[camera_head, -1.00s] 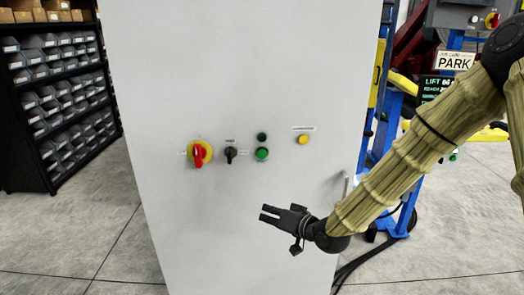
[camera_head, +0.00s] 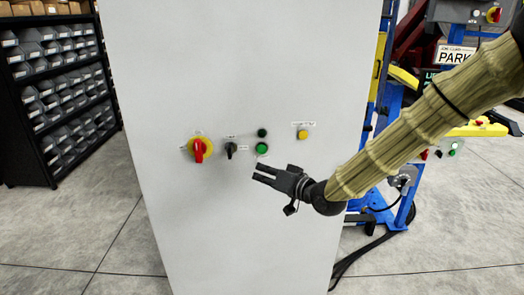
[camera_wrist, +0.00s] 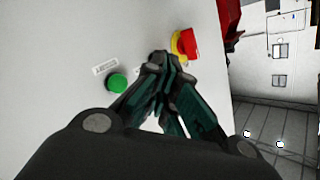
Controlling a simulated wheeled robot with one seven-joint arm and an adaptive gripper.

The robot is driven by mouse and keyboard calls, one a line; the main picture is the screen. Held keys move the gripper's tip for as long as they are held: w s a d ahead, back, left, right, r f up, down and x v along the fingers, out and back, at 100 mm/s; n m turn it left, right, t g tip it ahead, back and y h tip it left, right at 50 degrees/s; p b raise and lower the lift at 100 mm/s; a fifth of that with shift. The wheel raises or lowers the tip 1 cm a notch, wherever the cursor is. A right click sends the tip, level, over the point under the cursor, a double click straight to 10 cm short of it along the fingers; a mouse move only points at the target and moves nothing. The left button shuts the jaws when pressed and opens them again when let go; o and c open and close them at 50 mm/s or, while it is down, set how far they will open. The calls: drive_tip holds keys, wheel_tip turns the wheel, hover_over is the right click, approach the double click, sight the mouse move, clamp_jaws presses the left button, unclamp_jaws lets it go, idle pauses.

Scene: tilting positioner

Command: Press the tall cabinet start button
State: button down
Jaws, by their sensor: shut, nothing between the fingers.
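The tall cabinet (camera_head: 240,60) is a pale grey upright box with a row of controls across its front. Its green button (camera_head: 262,149) sits below a small dark green round piece (camera_head: 262,133). The green button also shows left of the fingers in the wrist view (camera_wrist: 116,83). My gripper (camera_head: 256,173) is shut and empty, just below the green button in the head view. I cannot tell how far it is from the panel; no contact shows. In the wrist view the fingertips (camera_wrist: 158,60) partly hide the panel between the green button and the red-yellow switch.
On the cabinet are a red-and-yellow rotary switch (camera_head: 200,149), a black selector (camera_head: 231,149) and a yellow button (camera_head: 302,135). A shelf of bins (camera_head: 60,90) stands at left. Blue and yellow machinery (camera_head: 395,120) stands behind my arm at right. Floor at left is clear.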

drive_tip(key=shift+w, duration=3.9)
drive_tip(key=shift+w, duration=0.15)
drive_tip(key=shift+w+p, duration=0.25)
drive_tip(key=shift+p, duration=0.05)
drive_tip(key=shift+w, duration=0.45)
drive_tip(key=shift+s, duration=0.9)
drive_tip(key=s, duration=0.5)
